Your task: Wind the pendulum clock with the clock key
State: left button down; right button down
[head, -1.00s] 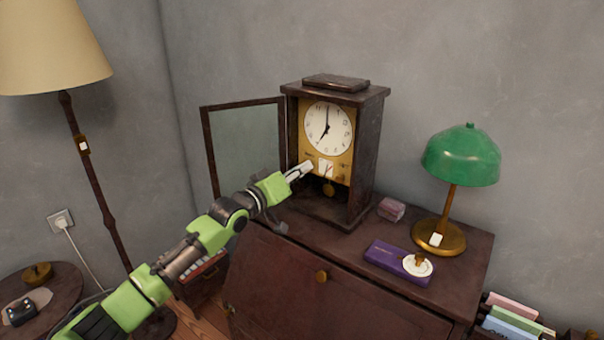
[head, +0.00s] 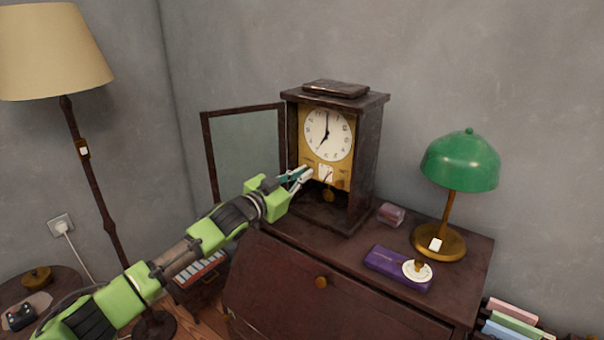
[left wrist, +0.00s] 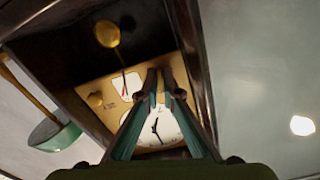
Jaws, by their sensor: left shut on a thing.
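The pendulum clock (head: 368,165) stands upright on the cabinet, its glass door (head: 245,155) swung open to the left. Its white dial (head: 328,133) sits above a brass plate with a small white gauge (head: 326,173), and the brass bob (head: 327,195) hangs below. My left gripper (head: 304,177) is at the plate's lower left, beside the gauge. In the left wrist view, its fingers (left wrist: 158,82) close together in front of the plate and dial. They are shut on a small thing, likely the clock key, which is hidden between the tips. I cannot tell whether it touches the plate. My right gripper is out of view.
A floor lamp (head: 52,48) stands at left.

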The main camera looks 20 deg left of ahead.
pick_arm(q)
jog(key=shift+f+m, duration=0.1)
jog(key=shift+m, duration=0.9)
jog(key=c, duration=2.2)
grip_release()
jog(key=shift+c, duration=0.2)
jog(key=shift+s, duration=0.1)
jog(key=v, duration=1.2)
